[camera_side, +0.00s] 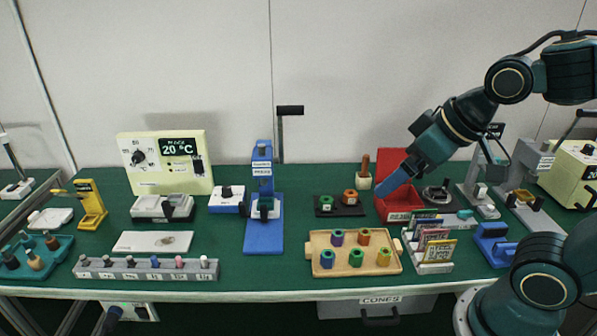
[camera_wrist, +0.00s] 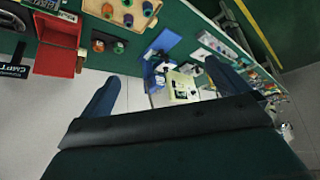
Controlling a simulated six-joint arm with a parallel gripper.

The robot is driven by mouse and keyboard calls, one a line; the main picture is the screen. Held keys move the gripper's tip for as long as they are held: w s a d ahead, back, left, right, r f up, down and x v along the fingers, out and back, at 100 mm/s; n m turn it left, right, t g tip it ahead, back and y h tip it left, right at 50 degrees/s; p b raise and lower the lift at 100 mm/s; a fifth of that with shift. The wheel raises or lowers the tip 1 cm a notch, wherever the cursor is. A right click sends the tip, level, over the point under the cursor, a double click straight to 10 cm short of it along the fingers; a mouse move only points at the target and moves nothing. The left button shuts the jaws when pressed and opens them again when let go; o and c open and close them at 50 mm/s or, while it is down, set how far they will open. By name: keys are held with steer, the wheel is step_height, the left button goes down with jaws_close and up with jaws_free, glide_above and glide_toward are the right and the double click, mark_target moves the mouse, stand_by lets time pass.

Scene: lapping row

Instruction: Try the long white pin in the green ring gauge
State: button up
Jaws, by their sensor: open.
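My gripper (camera_side: 391,186) hangs at the right of the side view, by the red box and well above the bench front. In the wrist view its two blue fingers stand wide apart with nothing between them (camera_wrist: 165,88). A green ring (camera_side: 326,203) sits beside an orange-red one on a black plate; it also shows in the wrist view (camera_wrist: 119,48). A grey rack (camera_side: 145,273) at front left holds several small pins with differently coloured tops. I cannot tell which is the long white pin.
The wooden tray (camera_side: 314,244) holds several coloured rings. The red box (camera_side: 392,207) has its lid up. A blue press (camera_side: 263,238) with a tall lever stands mid-bench. A card rack (camera_side: 434,267) is at front right. Bare green bench lies between grey rack and tray.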

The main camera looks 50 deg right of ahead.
steer(key=s, duration=0.6)
steer(key=shift+d+r+g, duration=0.4)
steer(key=shift+d+r, duration=0.05)
steer(key=c, duration=1.3)
steer(key=shift+c, duration=0.2)
steer(key=shift+w, duration=0.1)
steer(key=w+a+f+n+y, duration=0.2)
steer(key=w+a+f+n, duration=0.1)
steer(key=w, duration=0.5)
steer(key=w+a+f+n+y, duration=0.1)
steer(key=w+a+f+n, duration=0.15)
steer(key=w, duration=0.45)
steer(key=w+a+f+n+y, duration=0.2)
steer(key=w+a+n, duration=0.1)
steer(key=w, duration=0.5)
steer(key=w+a+f+n+t+y, duration=0.1)
steer(key=w+f+y, duration=0.2)
steer(key=w+f, duration=0.3)
steer(key=w+a+f+n+t+y, duration=0.1)
steer(key=w+f, duration=0.4)
steer(key=f, duration=0.9)
steer(key=shift+w+a+f+y, duration=0.15)
steer(key=shift+w+a+y, duration=0.3)
steer(key=shift+y, duration=0.45)
